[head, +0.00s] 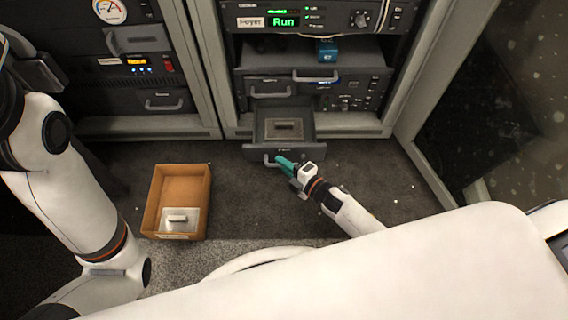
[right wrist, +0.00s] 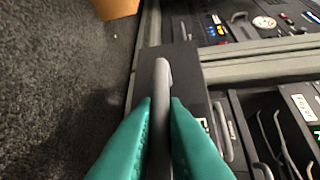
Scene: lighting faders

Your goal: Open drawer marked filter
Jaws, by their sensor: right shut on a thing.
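A low drawer (head: 312,152) in the middle rack stands pulled out, with its inside showing. A grey plate with a dark handle-like part (head: 284,128) lies in it. The marking on the drawer front is too small to read. My right gripper (head: 284,163) has its teal fingers at the drawer's front. In the right wrist view its fingers are shut on the grey bar handle (right wrist: 162,80), one on each side. My left arm comes in from the left, and its gripper is out of view.
A brown open box (head: 155,200) with a grey handled piece (head: 178,219) stands on the dark floor to the left. Other handled drawers and panels are above and left. A blue box (head: 327,50) sits on a shelf. A glass panel (head: 490,110) stands at right.

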